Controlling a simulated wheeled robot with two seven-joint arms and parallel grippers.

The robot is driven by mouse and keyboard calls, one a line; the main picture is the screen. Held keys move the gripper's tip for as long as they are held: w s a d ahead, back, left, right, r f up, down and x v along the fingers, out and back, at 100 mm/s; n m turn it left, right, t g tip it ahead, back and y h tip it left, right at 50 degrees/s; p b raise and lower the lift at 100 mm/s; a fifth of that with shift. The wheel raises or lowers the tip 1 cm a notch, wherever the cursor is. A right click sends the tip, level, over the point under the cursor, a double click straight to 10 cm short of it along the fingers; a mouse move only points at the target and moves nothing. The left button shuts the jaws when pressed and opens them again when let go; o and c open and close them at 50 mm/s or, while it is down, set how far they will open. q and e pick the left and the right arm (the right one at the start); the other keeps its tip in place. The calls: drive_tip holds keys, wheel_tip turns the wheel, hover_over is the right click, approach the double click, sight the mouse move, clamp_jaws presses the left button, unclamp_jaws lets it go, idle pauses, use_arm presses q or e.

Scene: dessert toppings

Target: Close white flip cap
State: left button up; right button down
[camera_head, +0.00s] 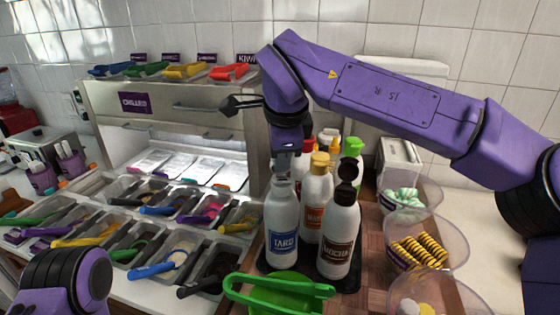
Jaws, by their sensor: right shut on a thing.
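The bottle with the blue TARO label (282,228) stands upright at the front left of the bottle group. Its white flip cap (281,172) is at the top, partly hidden by my gripper. My right gripper (283,156) reaches down from above and is shut at the cap; the exact contact is hard to see. My left arm (65,283) shows at the bottom left, but its gripper is out of view.
A bottle with a dark cap and MOCHA label (338,238) stands close to the right, with an orange-labelled bottle (316,205) behind. Topping trays (187,240) lie left, and clear tubs (450,248) stand right.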

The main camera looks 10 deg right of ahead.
drive_tip(key=t+b, duration=0.1)
drive_tip(key=b, duration=0.1)
drive_tip(key=s+f+t+b, duration=0.1)
drive_tip(key=b, duration=0.1)
drive_tip(key=s+t+b, duration=0.1)
drive_tip(key=t+b, duration=0.1)
drive_tip(key=shift+f, duration=0.3)
drive_tip(key=shift+s+t+b, duration=0.2)
drive_tip(key=shift+t+b, duration=0.6)
drive_tip(key=shift+b, duration=0.4)
drive_tip(key=c, duration=1.1)
unclamp_jaws()
